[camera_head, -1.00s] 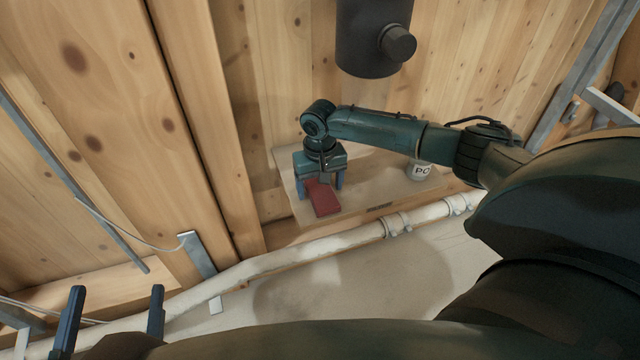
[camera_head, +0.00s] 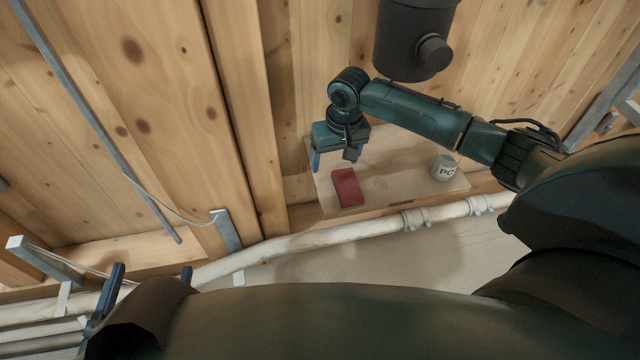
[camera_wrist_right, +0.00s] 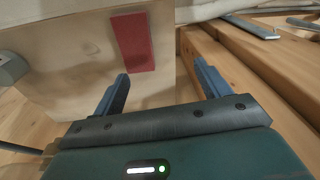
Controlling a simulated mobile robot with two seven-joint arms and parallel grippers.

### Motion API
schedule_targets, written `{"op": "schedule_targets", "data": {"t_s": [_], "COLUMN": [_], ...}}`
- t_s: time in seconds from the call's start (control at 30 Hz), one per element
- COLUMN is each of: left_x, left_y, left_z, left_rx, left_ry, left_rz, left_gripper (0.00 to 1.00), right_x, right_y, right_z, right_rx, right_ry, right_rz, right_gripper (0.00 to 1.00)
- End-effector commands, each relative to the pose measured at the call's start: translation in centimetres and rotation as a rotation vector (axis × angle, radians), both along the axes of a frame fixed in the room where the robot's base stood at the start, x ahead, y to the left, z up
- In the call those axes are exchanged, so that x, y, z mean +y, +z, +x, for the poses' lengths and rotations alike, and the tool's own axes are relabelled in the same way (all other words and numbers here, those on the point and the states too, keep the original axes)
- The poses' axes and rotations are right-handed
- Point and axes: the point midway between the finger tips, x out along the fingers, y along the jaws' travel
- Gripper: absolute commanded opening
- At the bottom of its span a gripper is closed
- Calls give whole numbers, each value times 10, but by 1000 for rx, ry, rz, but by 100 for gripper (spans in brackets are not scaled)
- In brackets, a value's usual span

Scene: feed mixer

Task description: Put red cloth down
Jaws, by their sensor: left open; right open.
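The red cloth (camera_head: 346,188) lies flat on a light wooden shelf (camera_head: 410,187) against the wall, and it also shows near the top of the right wrist view (camera_wrist_right: 133,42). My right gripper (camera_head: 334,161) is above the shelf's left end, just beyond the cloth and apart from it. In the right wrist view its two blue fingers (camera_wrist_right: 162,80) are spread with nothing between them. My left gripper (camera_head: 152,272) is at the lower left, open and empty, partly hidden by my own arm.
A dark cylinder with a knob (camera_head: 415,40) hangs above. A white pipe (camera_head: 330,236) runs along below the shelf. Wooden beams (camera_head: 245,110) rise at the left.

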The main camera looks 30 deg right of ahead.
Motion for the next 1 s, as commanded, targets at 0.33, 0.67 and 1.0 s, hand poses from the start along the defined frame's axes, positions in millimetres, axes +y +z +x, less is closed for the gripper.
{"op": "schedule_targets", "data": {"t_s": [0.33, 0.67, 1.0], "left_x": [0, 0, 0], "left_y": [0, 1, 1], "left_z": [0, 0, 0], "left_rx": [-2, -3, -4], "left_ry": [-1, -2, -3], "left_rz": [-1, -1, -2], "left_gripper": [75, 75, 75], "right_x": [175, 182, 158], "right_y": [-41, 63, 110], "right_z": [-79, -152, -180], "right_rx": [-608, -1274, -1475], "right_ry": [422, 462, 486], "right_rz": [309, 199, 18], "right_gripper": [76, 76, 76]}}
